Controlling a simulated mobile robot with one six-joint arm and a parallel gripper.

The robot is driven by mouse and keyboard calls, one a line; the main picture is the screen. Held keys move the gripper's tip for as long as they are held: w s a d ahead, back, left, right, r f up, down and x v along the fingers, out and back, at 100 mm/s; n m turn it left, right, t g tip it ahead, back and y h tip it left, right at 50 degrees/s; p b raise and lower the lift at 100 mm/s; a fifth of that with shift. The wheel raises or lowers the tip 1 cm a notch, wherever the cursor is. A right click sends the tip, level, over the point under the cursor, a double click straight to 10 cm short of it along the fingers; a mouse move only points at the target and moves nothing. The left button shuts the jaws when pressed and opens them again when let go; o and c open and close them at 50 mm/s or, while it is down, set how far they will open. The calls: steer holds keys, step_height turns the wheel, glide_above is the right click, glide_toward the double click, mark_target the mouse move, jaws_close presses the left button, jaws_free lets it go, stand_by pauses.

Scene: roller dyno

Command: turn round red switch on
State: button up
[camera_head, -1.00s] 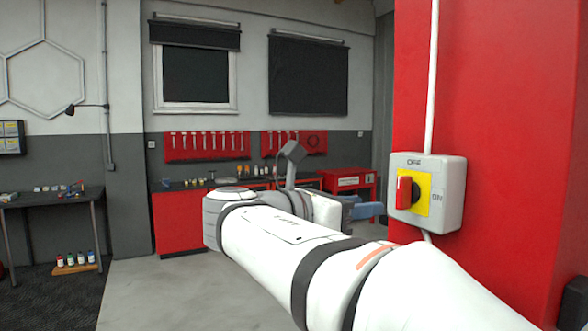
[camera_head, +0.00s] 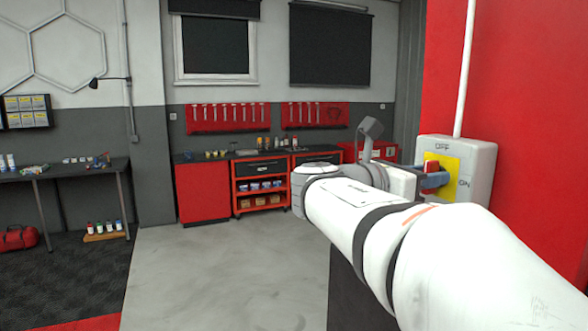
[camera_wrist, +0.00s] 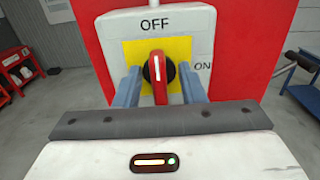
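The red rotary switch (camera_wrist: 159,78) sits on a yellow plate on a pale grey box, which carries the words OFF above and ON to the right. Its white mark points up toward OFF. In the head view the switch box (camera_head: 480,162) is fixed to a red column, and the switch is partly hidden by my gripper (camera_head: 433,181). In the wrist view my gripper (camera_wrist: 160,88) is open. One blue finger is on each side of the red knob, with yellow showing between knob and fingers.
A white conduit (camera_head: 465,70) rises from the box along the red column (camera_head: 540,120). A red workbench (camera_head: 203,193) and a dark table (camera_head: 60,171) stand well back. The grey floor (camera_head: 230,270) between is clear.

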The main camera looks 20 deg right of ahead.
steer(key=shift+c, duration=0.4)
jaws_close()
steer(key=m+b, duration=1.7)
steer(key=b, duration=0.1)
steer(key=shift+s+a+f+m, duration=0.2)
steer(key=shift+s+f+m, duration=0.1)
steer(key=shift+m, duration=0.1)
steer(key=shift+r, duration=0.15)
stand_by(0.3)
